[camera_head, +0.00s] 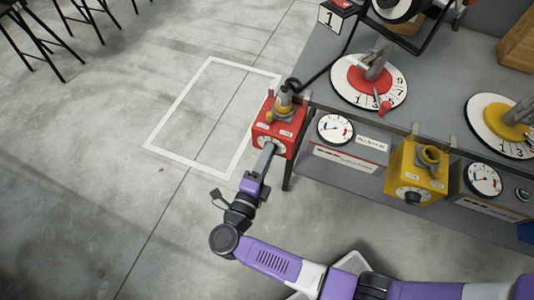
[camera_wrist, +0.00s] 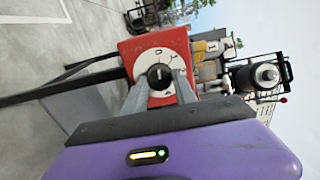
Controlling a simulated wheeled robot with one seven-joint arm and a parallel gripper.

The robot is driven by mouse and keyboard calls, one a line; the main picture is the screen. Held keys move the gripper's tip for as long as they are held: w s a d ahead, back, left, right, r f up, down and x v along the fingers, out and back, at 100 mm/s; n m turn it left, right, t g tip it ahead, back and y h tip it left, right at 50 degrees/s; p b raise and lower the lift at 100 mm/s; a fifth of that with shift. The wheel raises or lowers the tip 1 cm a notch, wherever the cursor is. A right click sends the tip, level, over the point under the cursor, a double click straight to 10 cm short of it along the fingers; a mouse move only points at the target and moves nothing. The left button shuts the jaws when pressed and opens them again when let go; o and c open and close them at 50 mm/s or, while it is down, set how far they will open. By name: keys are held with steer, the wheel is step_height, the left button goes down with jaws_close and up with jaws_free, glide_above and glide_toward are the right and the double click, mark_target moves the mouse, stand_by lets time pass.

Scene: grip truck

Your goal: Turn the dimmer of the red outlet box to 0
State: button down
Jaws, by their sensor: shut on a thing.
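The red outlet box (camera_head: 276,127) hangs at the left end of the grey workbench, with a plug and cable on its top. In the wrist view the red box (camera_wrist: 128,50) fills the middle, tilted sideways. Its white dial (camera_wrist: 172,63) has dark marks, too small to read surely. The black dimmer knob (camera_wrist: 160,75) sits at the dial's centre. My gripper (camera_wrist: 161,84) is shut on the knob, one finger on each side. In the head view my gripper (camera_head: 266,151) reaches the box's front face and hides most of the dial.
A yellow outlet box (camera_head: 420,172) hangs further right on the bench edge. Round gauges (camera_head: 335,128) and label plates sit between and beside the boxes. Dials with red and yellow handles (camera_head: 369,80) stand on the bench top.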

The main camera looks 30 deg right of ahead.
stand_by(0.4)
steer(key=c, duration=1)
jaws_free()
steer(key=shift+a, duration=0.1)
steer(key=b+v, duration=0.1)
steer(key=v, duration=0.6)
steer(key=shift+s+a, duration=0.25)
